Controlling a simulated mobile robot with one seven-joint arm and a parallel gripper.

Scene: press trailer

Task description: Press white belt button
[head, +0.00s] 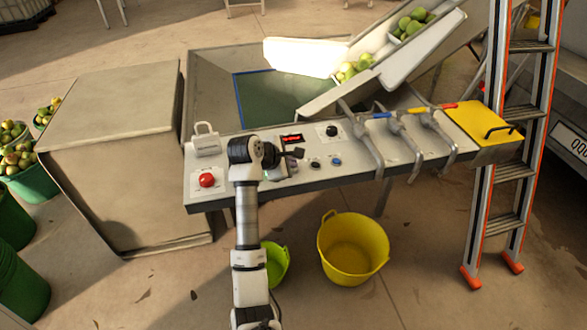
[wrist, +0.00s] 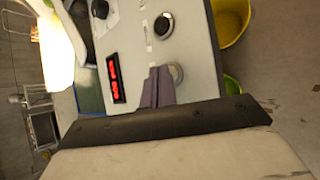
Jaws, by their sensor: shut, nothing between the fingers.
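The white button (wrist: 177,72) shows in the wrist view as a pale round cap on the control panel (head: 232,180), right beside my fingertips and partly covered by them. In the head view a pale round shape (head: 293,167) shows just below my gripper (head: 298,153); I take it to be the same button. My gripper is shut and empty; its grey fingers (wrist: 160,74) point over the panel between the red display and the button. I cannot tell whether the fingertips touch the panel or the button.
A dark button (head: 315,163), a blue button (head: 336,162), a black knob (head: 332,130) and a red display (head: 291,139) are close by. A red stop button (head: 207,180) sits at left. Metal levers (head: 400,140) stand at right. A yellow tub (head: 352,250) is below.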

